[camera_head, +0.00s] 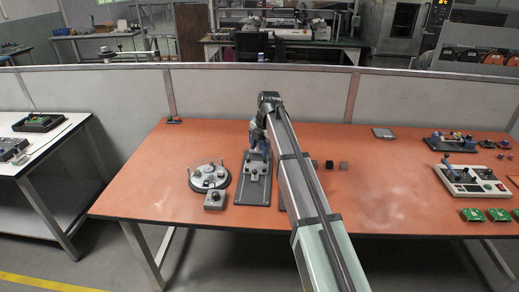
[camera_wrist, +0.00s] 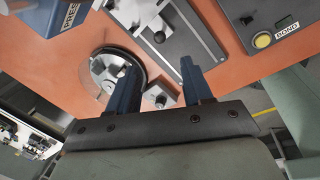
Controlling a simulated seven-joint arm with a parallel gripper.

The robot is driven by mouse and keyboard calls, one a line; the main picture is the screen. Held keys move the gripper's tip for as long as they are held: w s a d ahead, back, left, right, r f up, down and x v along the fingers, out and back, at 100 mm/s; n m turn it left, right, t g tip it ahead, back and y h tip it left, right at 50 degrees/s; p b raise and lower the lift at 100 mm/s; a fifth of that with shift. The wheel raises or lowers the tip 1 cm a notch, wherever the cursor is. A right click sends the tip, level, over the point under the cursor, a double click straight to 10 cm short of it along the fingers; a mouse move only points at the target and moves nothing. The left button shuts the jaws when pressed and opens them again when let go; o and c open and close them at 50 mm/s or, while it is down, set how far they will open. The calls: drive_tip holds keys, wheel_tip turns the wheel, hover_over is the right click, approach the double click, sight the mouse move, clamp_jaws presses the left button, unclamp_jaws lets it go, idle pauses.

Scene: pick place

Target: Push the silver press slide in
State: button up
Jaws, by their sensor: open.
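The silver press slide (camera_wrist: 150,14) is a pale metal block with a dark round knob, on a long grey base plate (camera_wrist: 202,31). In the head view the slide (camera_head: 256,171) sits on the plate (camera_head: 252,190), left of my arm. A blue housing (camera_wrist: 62,12) with a partly cut-off label, "PRES", stands at the plate's far end. My gripper (camera_wrist: 157,66) is open, with two dark blue fingers apart and nothing between their tips. In the wrist view the fingertips appear below the slide and plate; whether they touch anything cannot be told.
A round dial fixture (camera_head: 209,177) and a small grey knob box (camera_head: 214,200) stand left of the plate. A box labelled BOND (camera_wrist: 262,40) is on its other side. Small dark cubes (camera_head: 329,164) and a white control panel (camera_head: 473,181) lie right. The orange table (camera_head: 380,190) is clear between them.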

sight(255, 171)
drive_tip(key=f+m, duration=0.1)
drive_tip(key=f, duration=0.3)
drive_tip(key=a+f+m, duration=0.1)
drive_tip(key=f+m, duration=0.1)
drive_tip(key=f, duration=0.2)
drive_tip(key=w+a+f+m, duration=0.1)
drive_tip(key=f, duration=0.2)
drive_tip(key=shift+w+f+t+h, duration=0.1)
drive_tip(key=shift+f+t+h, duration=0.2)
drive_tip(key=shift+f, duration=0.1)
idle(0.4)
clamp_jaws()
idle(0.4)
